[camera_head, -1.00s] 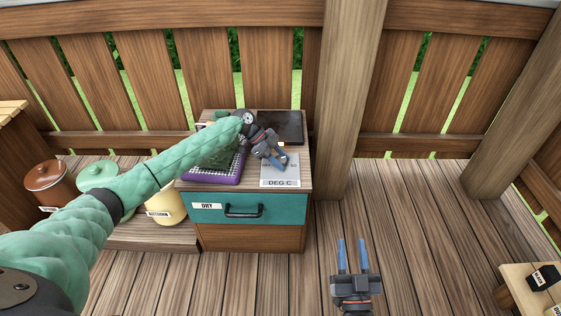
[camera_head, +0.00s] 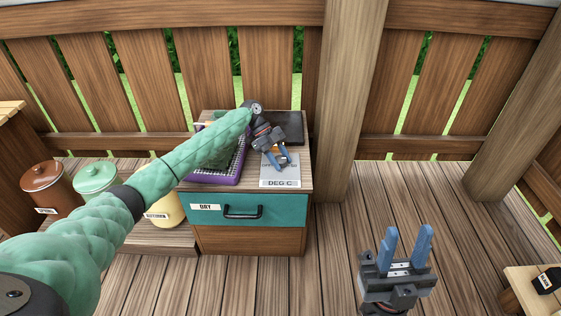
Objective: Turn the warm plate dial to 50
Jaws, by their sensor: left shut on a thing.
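The warm plate shows as a dark flat plate (camera_head: 287,127) at the back right of the cabinet top. In front of it lies a grey panel marked DEG C (camera_head: 282,177). My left gripper (camera_head: 279,164) reaches over the cabinet from the left and points down at the panel. Its blue fingers are closed at the panel's upper part. The dial between them is hidden, so I cannot read its setting. My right gripper (camera_head: 408,240) is at the lower right over the deck, with its blue fingers apart and empty.
A purple-rimmed tray (camera_head: 207,178) with a mesh sits left of the panel, partly under my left arm. The cabinet has a teal drawer labelled DRY (camera_head: 270,209). Brown (camera_head: 44,188), green (camera_head: 96,178) and yellow (camera_head: 166,211) jars stand at left. A wooden post (camera_head: 350,110) rises at right.

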